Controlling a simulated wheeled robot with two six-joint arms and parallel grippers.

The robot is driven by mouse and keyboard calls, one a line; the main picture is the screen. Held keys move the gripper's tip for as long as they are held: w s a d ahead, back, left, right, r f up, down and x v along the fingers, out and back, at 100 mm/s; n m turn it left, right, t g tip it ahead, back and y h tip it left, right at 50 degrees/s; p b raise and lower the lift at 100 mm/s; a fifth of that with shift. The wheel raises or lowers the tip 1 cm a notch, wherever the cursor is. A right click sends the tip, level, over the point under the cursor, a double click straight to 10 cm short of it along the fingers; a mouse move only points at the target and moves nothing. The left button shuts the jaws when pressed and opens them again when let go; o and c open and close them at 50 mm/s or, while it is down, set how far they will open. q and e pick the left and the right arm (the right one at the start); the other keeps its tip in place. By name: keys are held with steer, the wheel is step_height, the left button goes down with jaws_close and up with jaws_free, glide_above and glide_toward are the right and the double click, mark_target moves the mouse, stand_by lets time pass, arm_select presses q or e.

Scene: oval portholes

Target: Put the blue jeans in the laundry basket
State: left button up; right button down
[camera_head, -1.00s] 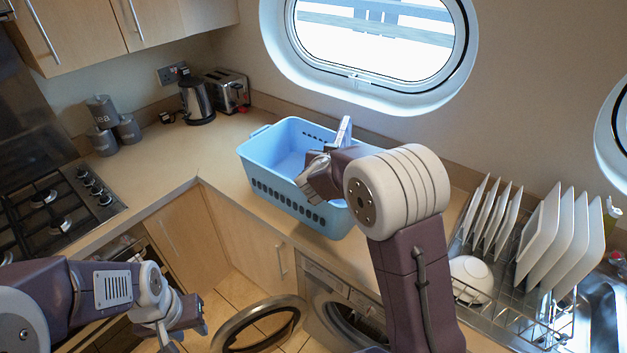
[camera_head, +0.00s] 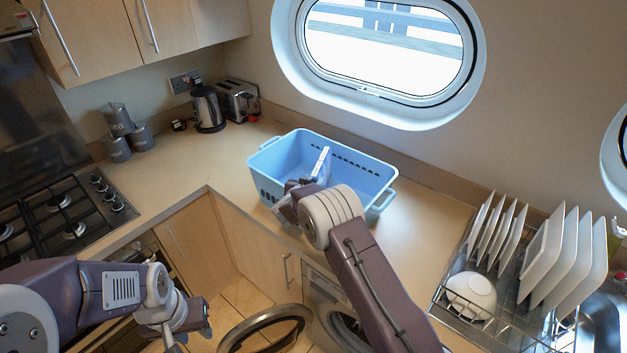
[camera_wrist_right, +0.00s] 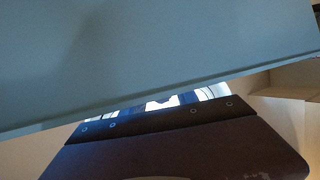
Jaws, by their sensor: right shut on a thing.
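The light-blue laundry basket (camera_head: 350,152) stands on the counter below the porthole, and the inside that I can see looks empty. My right gripper (camera_head: 308,185) is at its front wall, shut on the rim, with one finger showing inside the basket. In the right wrist view a pale blue-grey surface, apparently the basket (camera_wrist_right: 150,60), fills the upper part up close. My left gripper (camera_head: 195,318) hangs low in front of the counter, away from the basket; its jaw opening cannot be made out. I see no blue jeans in any view.
A washing machine (camera_head: 325,290) under the counter has its round door (camera_head: 265,328) swung open; its drum is partly hidden by my right arm. A dish rack (camera_head: 500,310) with plates stands right. Kettle (camera_head: 207,108), toaster (camera_head: 238,98) and hob (camera_head: 65,215) are left. Counter beside the basket is clear.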

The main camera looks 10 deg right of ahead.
steer(key=shift+s+f+b, duration=0.1)
steer(key=shift+f+b, duration=0.25)
steer(key=shift+f, duration=0.05)
steer(key=c, duration=0.9)
jaws_free()
steer(key=shift+s+f, duration=0.1)
steer(key=shift+c, duration=0.2)
steer(key=shift+f, duration=0.1)
steer(key=shift+s, duration=0.1)
